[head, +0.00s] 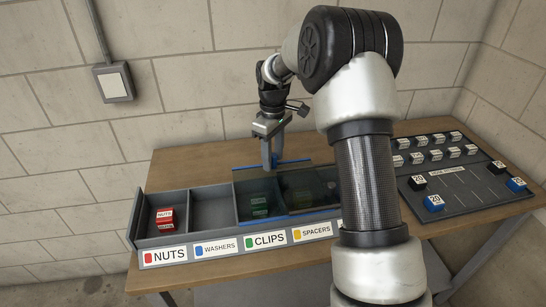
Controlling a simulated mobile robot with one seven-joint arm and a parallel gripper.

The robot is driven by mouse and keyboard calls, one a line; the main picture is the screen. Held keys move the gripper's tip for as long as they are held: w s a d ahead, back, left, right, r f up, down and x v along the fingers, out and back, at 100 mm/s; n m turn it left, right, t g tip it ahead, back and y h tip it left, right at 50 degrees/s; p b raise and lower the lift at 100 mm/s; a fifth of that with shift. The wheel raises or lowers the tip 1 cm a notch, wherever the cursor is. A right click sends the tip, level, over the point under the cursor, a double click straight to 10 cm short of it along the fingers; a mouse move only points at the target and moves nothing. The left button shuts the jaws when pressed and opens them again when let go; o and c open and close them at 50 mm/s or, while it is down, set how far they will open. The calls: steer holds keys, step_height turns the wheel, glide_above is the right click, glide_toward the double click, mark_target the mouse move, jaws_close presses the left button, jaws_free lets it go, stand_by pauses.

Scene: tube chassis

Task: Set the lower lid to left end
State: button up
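A long grey bin tray (137,222) on the bench has labelled compartments for nuts, washers, clips and spacers in its front row. A dark see-through lid (290,205) covers the clips and spacers compartments; the nuts and washers compartments are uncovered. I cannot tell whether one lid or two overlapping lids lie there. A thin blue strip (243,167) runs along the back edge of the lid area. My gripper (271,165) points down at this strip, close to or touching it. Whether its fingers grip anything is too small to tell. My arm hides the tray's right end.
Red blocks (164,214) lie in the nuts compartment, and green ones (259,207) show under the lid. A dark board (470,198) with several labelled blocks lies on the right. The wooden bench (190,165) is bare behind the tray. A wall stands behind.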

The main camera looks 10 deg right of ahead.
steer(key=shift+f, duration=0.1)
jaws_close()
steer(key=shift+a, duration=0.1)
steer(key=a+p, duration=0.3)
steer(key=a, duration=2.2)
steer(key=shift+a, duration=0.3)
jaws_free()
steer(key=shift+a, duration=0.15)
